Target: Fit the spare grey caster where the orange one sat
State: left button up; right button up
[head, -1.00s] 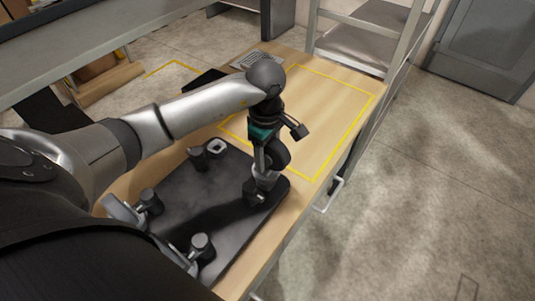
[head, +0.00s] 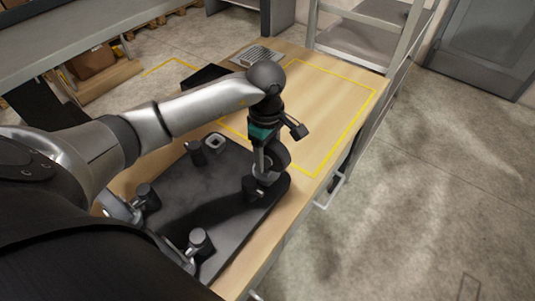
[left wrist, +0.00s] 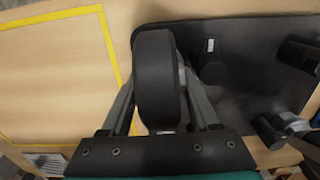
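The caster looks dark grey with a paler grey fork. Its lower end is close to a dark block (head: 254,188) at the plate's corner; I cannot tell whether it is seated. Other dark upright fittings stand at the plate's corners (head: 195,153) (head: 147,197) (head: 199,242). No orange caster shows. My right gripper is not identifiable.
The plate lies on a wooden table (head: 325,100) with a yellow taped rectangle (head: 345,135) that is bare. A dark tray (head: 203,78) and a grey grille (head: 256,55) sit at the back.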

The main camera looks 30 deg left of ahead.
pick_arm(q)
jog(key=o, duration=0.4)
jog(key=shift+o, duration=0.2)
notch_tip(320, 180, up, 15)
jog(key=shift+a+r+b, duration=0.15)
jog(key=shift+b, duration=0.2)
